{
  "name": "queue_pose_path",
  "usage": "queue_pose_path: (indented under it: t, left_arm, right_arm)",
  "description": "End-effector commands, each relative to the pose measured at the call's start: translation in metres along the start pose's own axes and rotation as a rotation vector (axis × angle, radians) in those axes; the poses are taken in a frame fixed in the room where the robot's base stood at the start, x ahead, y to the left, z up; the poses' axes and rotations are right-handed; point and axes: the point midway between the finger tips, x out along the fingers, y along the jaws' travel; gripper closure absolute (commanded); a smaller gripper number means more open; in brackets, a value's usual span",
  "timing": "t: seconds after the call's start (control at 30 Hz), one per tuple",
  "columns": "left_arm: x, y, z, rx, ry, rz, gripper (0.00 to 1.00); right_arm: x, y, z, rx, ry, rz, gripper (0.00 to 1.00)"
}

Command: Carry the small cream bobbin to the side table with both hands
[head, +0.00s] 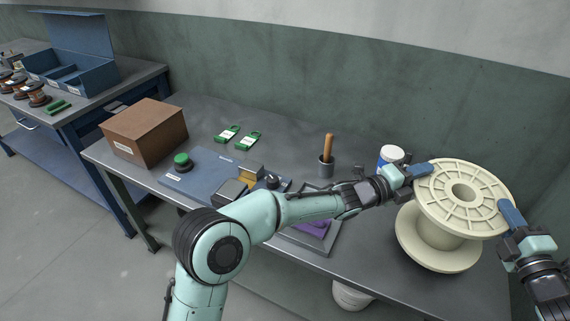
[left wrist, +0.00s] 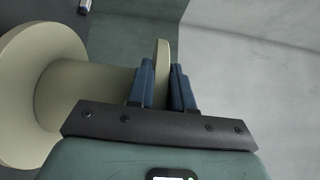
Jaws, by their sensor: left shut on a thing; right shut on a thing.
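The cream bobbin (head: 440,240) is upright at the right end of the long grey workbench (head: 370,265), its spoked upper flange facing up. Whether its lower flange touches the bench I cannot tell. My left gripper (head: 422,170) is shut on the left rim of the upper flange. In the left wrist view its blue fingers (left wrist: 163,88) sit on both sides of the thin flange edge, with the bobbin's core (left wrist: 85,97) to the left. My right gripper (head: 511,214) is shut on the right rim. A second table (head: 135,75) stands at the far left.
A white tub with a blue label (head: 388,156) stands close behind the bobbin. A cup with a wooden handle (head: 326,166), green tags (head: 248,140), a blue panel (head: 200,175) and a brown box (head: 145,130) are further left. A blue open case (head: 85,75) and copper spools (head: 38,95) occupy the left table.

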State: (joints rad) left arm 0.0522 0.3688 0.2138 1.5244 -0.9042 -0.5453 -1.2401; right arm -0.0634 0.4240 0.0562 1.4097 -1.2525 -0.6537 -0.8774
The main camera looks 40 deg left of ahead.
Motion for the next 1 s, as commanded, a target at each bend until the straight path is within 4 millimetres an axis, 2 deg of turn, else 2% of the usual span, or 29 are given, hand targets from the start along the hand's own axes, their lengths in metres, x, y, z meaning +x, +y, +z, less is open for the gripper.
queue_pose_path:
  t: [0.83,0.87,0.9,0.93,1.0]
  left_arm:
    - [-0.003,0.043,-0.001,0.000,-0.001,0.000,1.00]
    - [-0.003,0.043,-0.001,0.000,-0.001,0.002,0.73]
    - [-0.003,0.043,-0.001,0.001,-0.001,0.001,0.60]
    - [-0.003,0.043,-0.001,0.001,-0.001,0.001,0.54]
    - [-0.003,0.043,-0.001,0.000,-0.001,0.001,0.54]
  right_arm:
    - [-0.002,-0.043,-0.001,0.001,0.000,0.000,1.00]
    - [-0.003,-0.044,-0.001,0.000,-0.001,-0.001,0.73]
    - [-0.003,-0.043,-0.001,0.000,-0.001,-0.001,0.60]
    - [-0.003,-0.043,-0.001,0.000,-0.001,-0.001,0.54]
    - [-0.003,-0.043,-0.001,0.000,0.000,-0.001,0.54]
